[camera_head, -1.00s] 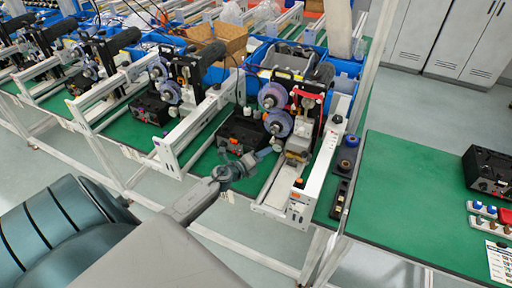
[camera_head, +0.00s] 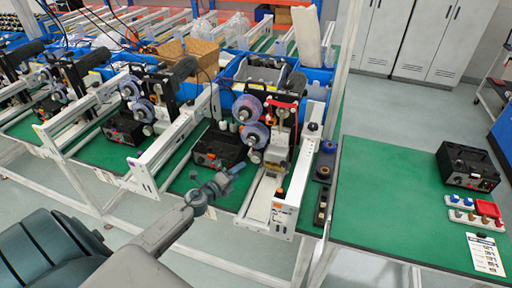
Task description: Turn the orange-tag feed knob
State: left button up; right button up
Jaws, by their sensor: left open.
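An orange piece (camera_head: 279,193) shows near the front end of the nearest coder's white rail frame (camera_head: 284,216); I cannot tell whether it is the orange-tag feed knob or only a marker. The coder has purple-grey reels (camera_head: 247,108) and a black control box (camera_head: 220,147) at its left, whose small knobs are too fine to read. My left gripper (camera_head: 222,182) is open and empty, in front of that box and left of the orange piece, apart from it in the picture. My right gripper is out of view.
Similar coders (camera_head: 125,126) stand in a row at the left. A black box with knobs (camera_head: 467,167), a parts tray (camera_head: 473,211) and a printed card (camera_head: 485,254) lie on the right green table (camera_head: 385,205), otherwise clear. A dark strip (camera_head: 322,185) lies right of the nearest coder.

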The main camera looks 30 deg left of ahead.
aim_at(255, 160)
pick_arm(q)
jog(key=d+n+y+b, duration=0.1)
jog(key=n+b, duration=0.2)
jog(key=n, duration=0.2)
jog(key=d+f+n+t+y+b, duration=0.1)
jog(key=n+y+b, duration=0.1)
jog(key=n, duration=0.3)
jog(key=d+f+n+y+b, duration=0.1)
jog(key=d+n+y+b, duration=0.1)
jog(key=n, duration=0.3)
jog(key=shift+f+b, duration=0.2)
jog(key=shift+b, duration=0.65)
jog(key=shift+n+y, duration=0.3)
jog(key=shift+y, duration=0.1)
jog(key=p+x, duration=0.1)
jog(key=x, duration=0.4)
jog(key=p+x, duration=0.1)
jog(key=x, duration=0.4)
jog(key=shift+w+r, duration=0.2)
jog(key=shift+w, duration=0.05)
jog(key=c, duration=1)
